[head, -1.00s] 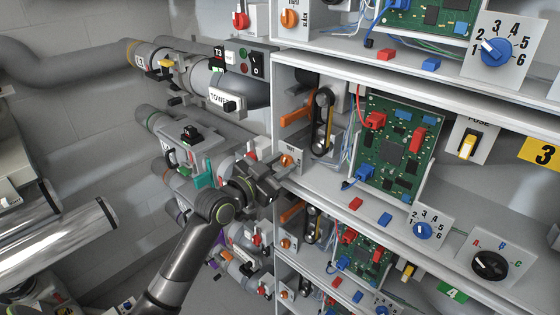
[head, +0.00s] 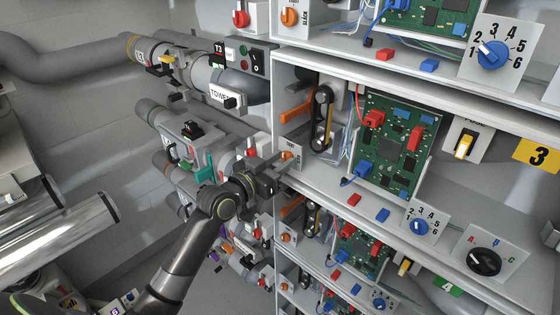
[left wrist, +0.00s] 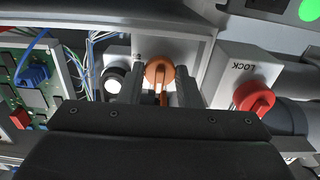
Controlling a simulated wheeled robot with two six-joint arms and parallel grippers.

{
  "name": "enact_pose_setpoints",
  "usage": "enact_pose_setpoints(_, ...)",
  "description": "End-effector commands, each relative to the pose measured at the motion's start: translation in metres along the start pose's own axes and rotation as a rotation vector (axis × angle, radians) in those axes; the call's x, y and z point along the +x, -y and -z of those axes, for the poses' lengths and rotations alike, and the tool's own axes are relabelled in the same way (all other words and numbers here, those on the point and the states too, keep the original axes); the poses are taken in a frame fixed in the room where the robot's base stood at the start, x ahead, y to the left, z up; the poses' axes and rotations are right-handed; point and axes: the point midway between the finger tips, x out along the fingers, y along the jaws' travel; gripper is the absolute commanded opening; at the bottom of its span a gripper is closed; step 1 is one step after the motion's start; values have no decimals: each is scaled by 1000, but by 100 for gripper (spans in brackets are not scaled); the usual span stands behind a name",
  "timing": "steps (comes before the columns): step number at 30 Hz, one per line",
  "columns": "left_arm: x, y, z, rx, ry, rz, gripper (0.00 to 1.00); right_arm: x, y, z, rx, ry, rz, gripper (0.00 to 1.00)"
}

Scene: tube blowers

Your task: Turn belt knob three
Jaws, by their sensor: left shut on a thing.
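The orange belt knob of the shelf marked three (head: 287,155) sits on a small pale plate at the shelf's left end. My left gripper (head: 279,168) is at the plate. In the wrist view its two fingers (left wrist: 160,88) stand one on each side of the knob's bar, shut on it. The fingertips partly cover the plate. My right gripper is out of view.
A red LOCK knob (left wrist: 254,98) sits close beside the gripper. A black belt on pulleys (head: 322,118) and a green circuit board (head: 392,142) are on the same shelf. The yellow sign 3 (head: 537,152) hangs at right. Several pipes with fittings crowd the left side.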

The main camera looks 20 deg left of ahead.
Motion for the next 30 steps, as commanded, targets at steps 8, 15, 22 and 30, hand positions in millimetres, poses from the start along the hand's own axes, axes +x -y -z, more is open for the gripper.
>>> enact_pose_setpoints(8, 0, 0, -2, -1, 4, 0, 40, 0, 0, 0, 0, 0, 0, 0)
enact_pose_setpoints(15, -3, 0, -1, 1, 2, 0, 40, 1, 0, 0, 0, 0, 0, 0)
enact_pose_setpoints(22, -32, 0, -4, 5, 2, 1, 40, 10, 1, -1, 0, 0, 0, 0)
enact_pose_setpoints(30, -93, 0, -4, 6, 7, -1, 40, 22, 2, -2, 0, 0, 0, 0)
